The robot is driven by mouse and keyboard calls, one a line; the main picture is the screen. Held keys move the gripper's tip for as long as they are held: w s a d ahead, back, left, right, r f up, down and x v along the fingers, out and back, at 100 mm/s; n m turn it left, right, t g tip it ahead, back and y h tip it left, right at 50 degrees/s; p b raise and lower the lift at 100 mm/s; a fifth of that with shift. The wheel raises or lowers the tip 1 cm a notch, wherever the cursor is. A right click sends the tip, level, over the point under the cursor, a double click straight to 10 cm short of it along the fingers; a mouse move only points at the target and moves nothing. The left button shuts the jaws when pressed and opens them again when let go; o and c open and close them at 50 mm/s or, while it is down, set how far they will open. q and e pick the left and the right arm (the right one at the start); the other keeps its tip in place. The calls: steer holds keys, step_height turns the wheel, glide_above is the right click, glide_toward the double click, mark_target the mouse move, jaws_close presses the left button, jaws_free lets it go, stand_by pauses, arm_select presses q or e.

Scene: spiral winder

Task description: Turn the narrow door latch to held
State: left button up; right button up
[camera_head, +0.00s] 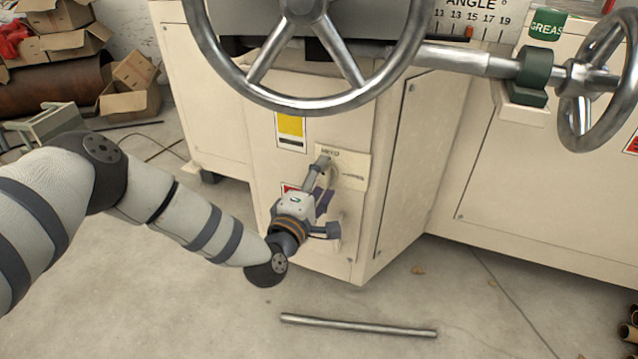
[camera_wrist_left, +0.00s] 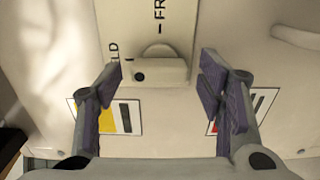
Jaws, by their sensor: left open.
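The latch's pale plate (camera_head: 355,170) is on the front of the cream machine cabinet, with HELD at its top and FREE at its right. In the left wrist view the latch (camera_wrist_left: 165,72) is a small pale block in front of a rounded part, with a dark dot at its left end, towards the HELD lettering. FREE is above it. My left gripper (camera_head: 325,185) is at the plate and hides most of the latch in the head view. Its open fingers (camera_wrist_left: 165,90) stand either side of the latch with gaps. My right gripper is out of view.
A large handwheel (camera_head: 345,72) hangs above the arm, with a smaller handwheel (camera_head: 590,82) at right. A metal rod (camera_head: 360,326) lies on the floor. Cardboard boxes (camera_head: 130,90) are at back left. The floor below the cabinet is otherwise mostly clear.

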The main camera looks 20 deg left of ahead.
arm_select(q)
steer(key=s, duration=1.2)
steer(key=shift+a, duration=0.2)
